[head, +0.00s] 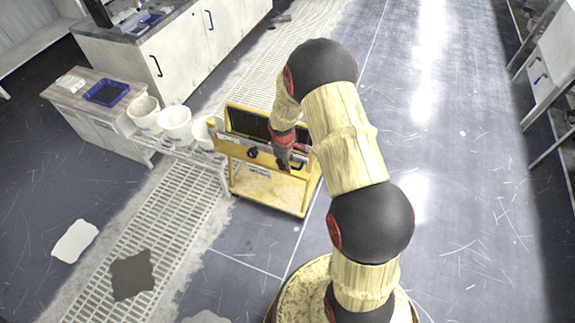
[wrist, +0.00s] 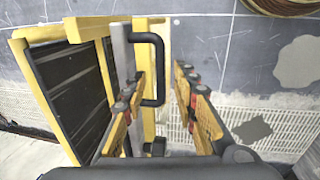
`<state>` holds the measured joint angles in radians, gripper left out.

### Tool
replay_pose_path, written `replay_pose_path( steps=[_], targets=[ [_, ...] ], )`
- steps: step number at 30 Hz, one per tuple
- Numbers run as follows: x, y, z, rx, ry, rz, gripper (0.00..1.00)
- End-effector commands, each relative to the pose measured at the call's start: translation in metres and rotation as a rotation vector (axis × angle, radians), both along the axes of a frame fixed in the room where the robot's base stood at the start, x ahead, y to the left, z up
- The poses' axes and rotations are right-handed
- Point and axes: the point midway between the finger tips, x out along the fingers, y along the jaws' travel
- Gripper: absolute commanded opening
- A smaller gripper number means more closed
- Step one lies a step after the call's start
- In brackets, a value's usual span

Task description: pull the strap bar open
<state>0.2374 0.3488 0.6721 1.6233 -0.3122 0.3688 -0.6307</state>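A yellow cart (head: 238,172) stands on the floor in the middle of the head view, with dark panels (wrist: 72,85) in its frame. A grey strap bar (wrist: 121,62) runs along its near side, also visible in the head view (head: 232,144). A black D-shaped handle (wrist: 158,58) stands out from the bar. My gripper (wrist: 160,74) is open, with one finger on each side of the handle's long grip in the wrist view. I cannot tell whether either finger touches it. In the head view my gripper (head: 284,160) hangs at the cart's near side and hides part of the bar.
White buckets (head: 174,124) stand on a rack left of the cart. A cabinet with a blue tray (head: 106,93) is farther left. A floor grating (head: 150,245) runs front left, with a dark patch (head: 132,275) on it. The floor right of my arm is open.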

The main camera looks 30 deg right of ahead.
Motion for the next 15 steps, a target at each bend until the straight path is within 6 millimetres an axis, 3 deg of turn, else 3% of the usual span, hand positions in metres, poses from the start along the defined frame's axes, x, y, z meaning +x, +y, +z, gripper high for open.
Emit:
replay_pose_path(
  steps=[10,15],
  targets=[
    [0.0012,-0.0015,-0.0080,-0.001,-0.001,-0.001,0.29],
    [0.0012,-0.0015,-0.0080,0.000,0.000,-0.001,0.19]
  ],
)
